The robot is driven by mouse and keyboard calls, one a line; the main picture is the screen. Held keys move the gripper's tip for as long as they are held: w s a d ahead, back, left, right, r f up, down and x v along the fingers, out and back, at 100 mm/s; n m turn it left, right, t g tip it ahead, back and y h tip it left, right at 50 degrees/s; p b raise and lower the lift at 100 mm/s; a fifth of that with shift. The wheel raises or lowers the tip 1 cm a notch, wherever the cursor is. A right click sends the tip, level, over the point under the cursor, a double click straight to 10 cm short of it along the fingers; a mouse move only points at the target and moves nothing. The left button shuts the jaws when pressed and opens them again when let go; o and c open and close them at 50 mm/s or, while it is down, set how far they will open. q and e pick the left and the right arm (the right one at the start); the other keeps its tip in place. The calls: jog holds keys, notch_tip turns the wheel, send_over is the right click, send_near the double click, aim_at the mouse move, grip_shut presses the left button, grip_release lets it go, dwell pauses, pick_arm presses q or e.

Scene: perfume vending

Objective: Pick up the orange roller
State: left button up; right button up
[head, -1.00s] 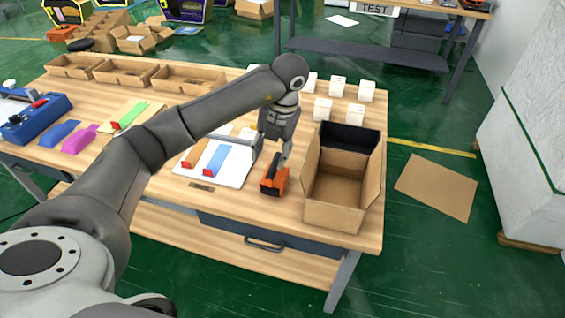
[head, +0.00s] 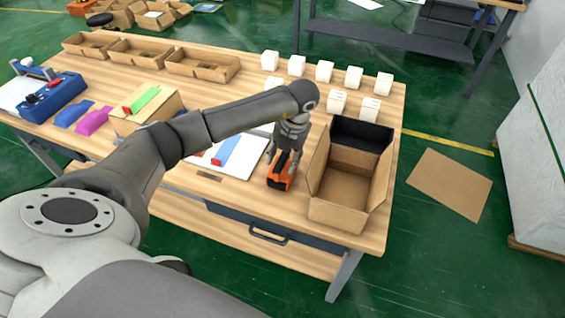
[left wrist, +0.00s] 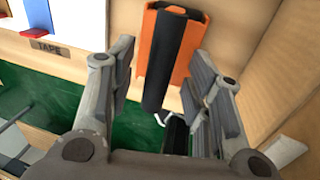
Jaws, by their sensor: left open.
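The orange roller (head: 281,178), an orange tool with a black cylinder, rests on the wooden table (head: 245,205) just left of the open cardboard box. In the left wrist view the orange roller (left wrist: 168,52) lies between the two open fingers, with a gap visible on its left side. My left gripper (head: 287,164) is above and around the roller, pointing down, and open. It also shows in the left wrist view (left wrist: 163,90). My right gripper is not in view.
The open cardboard box (head: 337,212) stands close on the right. A white board (head: 238,168) with coloured pieces lies to the left. White boxes (head: 325,71) and cardboard trays (head: 203,72) stand at the back. The table's front edge is near.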

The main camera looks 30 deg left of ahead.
pick_arm(q)
jog(key=shift+s+a+f, duration=0.1)
jog(key=shift+a+f, duration=0.1)
jog(key=shift+f, duration=0.8)
jog(key=shift+c, duration=0.2)
jog(key=c, duration=1)
jog(key=shift+r, duration=0.15)
